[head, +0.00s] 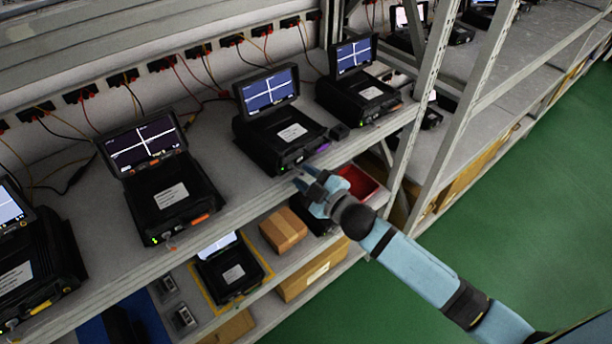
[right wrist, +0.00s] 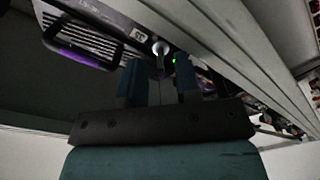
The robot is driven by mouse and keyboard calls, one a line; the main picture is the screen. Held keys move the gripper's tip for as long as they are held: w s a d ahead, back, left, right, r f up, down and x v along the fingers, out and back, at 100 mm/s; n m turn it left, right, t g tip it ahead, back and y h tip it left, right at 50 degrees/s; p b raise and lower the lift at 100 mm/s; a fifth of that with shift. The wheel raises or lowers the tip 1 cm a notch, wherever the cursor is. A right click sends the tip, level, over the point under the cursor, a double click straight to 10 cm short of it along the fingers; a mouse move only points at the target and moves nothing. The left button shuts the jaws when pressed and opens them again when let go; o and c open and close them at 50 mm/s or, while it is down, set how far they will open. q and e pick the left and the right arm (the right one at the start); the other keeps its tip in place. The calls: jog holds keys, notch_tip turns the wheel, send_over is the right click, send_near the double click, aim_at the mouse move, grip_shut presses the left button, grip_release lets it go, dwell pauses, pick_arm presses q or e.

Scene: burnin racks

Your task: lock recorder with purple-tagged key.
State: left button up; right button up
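The black recorder (head: 272,135) with a lit screen and a purple mark (head: 322,147) on its front stands on the upper shelf. My right gripper (head: 311,180) is just in front of its lower front edge. In the right wrist view the recorder's vented front (right wrist: 85,40) with a purple-edged handle fills the upper left. A round silver lock (right wrist: 160,47) and a green light sit beyond my right fingers (right wrist: 160,85). The fingers are apart, with a thin grey piece between them below the lock, perhaps the key. No purple tag is clearly visible. My left gripper is not seen.
Other recorders stand on both sides, one with an orange mark (head: 200,218) and one at the right (head: 358,95). Below are a cardboard box (head: 283,230), a red bin (head: 358,182) and another recorder (head: 230,275). A rack post (head: 425,100) rises at right; green floor is free.

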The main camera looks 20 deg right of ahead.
jog(key=b+v, duration=0.3)
jog(key=v, duration=1)
jog(key=shift+s+d, duration=0.15)
jog(key=shift+s, duration=0.2)
jog(key=s+a+f+m+g+h, duration=0.1)
jog(key=s+f+m, duration=0.4)
jog(key=f, duration=0.5)
jog(key=s+a+f+m+g+h, duration=0.1)
jog(key=s+f+m+g, duration=0.3)
jog(key=f, duration=0.7)
jog(key=s+m+h, duration=0.1)
jog(key=s, duration=0.1)
jog(key=shift+s+a+f+m+g+h, duration=0.3)
jog(key=shift+s+a+m+h, duration=0.05)
jog(key=shift+m+h, duration=0.05)
